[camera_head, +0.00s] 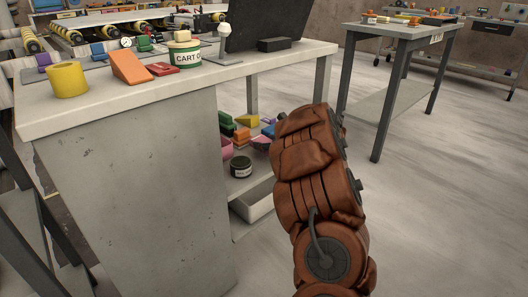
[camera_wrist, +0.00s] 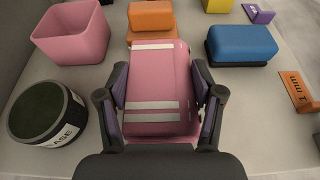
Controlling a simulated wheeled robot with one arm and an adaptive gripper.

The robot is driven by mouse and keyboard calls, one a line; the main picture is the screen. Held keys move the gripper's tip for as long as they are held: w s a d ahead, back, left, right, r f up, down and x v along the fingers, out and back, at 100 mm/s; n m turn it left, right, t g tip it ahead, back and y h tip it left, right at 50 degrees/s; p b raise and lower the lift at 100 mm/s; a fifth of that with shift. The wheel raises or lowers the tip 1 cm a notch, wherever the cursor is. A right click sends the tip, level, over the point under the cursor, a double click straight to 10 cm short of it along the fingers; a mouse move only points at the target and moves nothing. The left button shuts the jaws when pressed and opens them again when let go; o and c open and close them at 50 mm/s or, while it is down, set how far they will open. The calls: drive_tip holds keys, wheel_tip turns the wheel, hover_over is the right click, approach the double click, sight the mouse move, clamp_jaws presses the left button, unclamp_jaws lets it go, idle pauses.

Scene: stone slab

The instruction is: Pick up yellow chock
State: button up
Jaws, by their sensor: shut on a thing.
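In the wrist view my gripper (camera_wrist: 161,88) is shut on a pink block (camera_wrist: 155,75) with white stripes, its fingers on both sides of it. The block appears to be at the lower shelf; I cannot tell whether it is lifted. In the head view my gripper is hidden behind or beyond my brown-covered arm. A yellow wedge-like piece (camera_head: 247,120), which may be the yellow chock, sits on the lower shelf left of my arm. A yellow object (camera_wrist: 218,5), cut by the top edge of the wrist view, lies beyond the blue block (camera_wrist: 241,44).
A pink bin (camera_wrist: 75,33), a dark round tin (camera_wrist: 46,112), orange blocks (camera_wrist: 151,20) and an orange angle piece (camera_wrist: 299,92) surround the gripper on the shelf. The table top (camera_head: 105,108) overhangs the shelf. It carries a yellow cylinder (camera_head: 67,79) and an orange wedge (camera_head: 130,68).

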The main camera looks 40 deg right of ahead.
drive_tip(key=shift+f+b, duration=0.35)
drive_tip(key=shift+f, duration=0.95)
drive_tip(key=shift+f, duration=0.2)
drive_tip(key=o, duration=1.2)
drive_tip(key=shift+o, duration=0.2)
drive_tip(key=shift+r, duration=0.1)
drive_tip(key=shift+r, duration=0.15)
drive_tip(key=shift+s+r, duration=0.1)
drive_tip(key=shift+s, duration=0.15)
drive_tip(key=p+v, duration=0.3)
drive_tip(key=v, duration=0.8)
drive_tip(key=shift+s, duration=0.2)
